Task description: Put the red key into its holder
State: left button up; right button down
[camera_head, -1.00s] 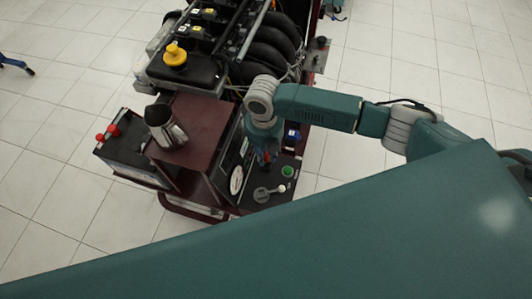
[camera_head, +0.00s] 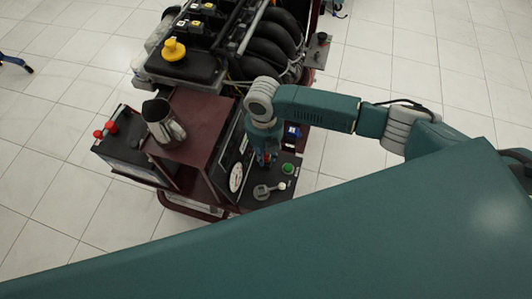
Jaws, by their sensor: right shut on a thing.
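My right gripper (camera_head: 265,158) points down over the dark control panel (camera_head: 252,204) of the engine trainer. It is shut on the red key, of which only a small bit of red shows between the fingers. The gripper and wrist cover the panel just below, so the key's holder cannot be made out, nor whether the key touches it. My left gripper is out of view.
Near the gripper are a green button (camera_head: 287,168), a grey lever (camera_head: 264,191), a blue part (camera_head: 292,132) and a white round gauge (camera_head: 236,177). A metal jug (camera_head: 165,125) stands on the brown top. The engine (camera_head: 215,45) is behind.

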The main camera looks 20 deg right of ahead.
jog(key=shift+f, duration=0.3)
jog(key=shift+f+b, duration=0.3)
jog(key=shift+f, duration=0.15)
dwell(0.3)
jog(key=c, duration=1.4)
grip_release()
jog(key=shift+c, duration=0.2)
jog(key=shift+o, duration=0.5)
jog(key=shift+o, duration=1.1)
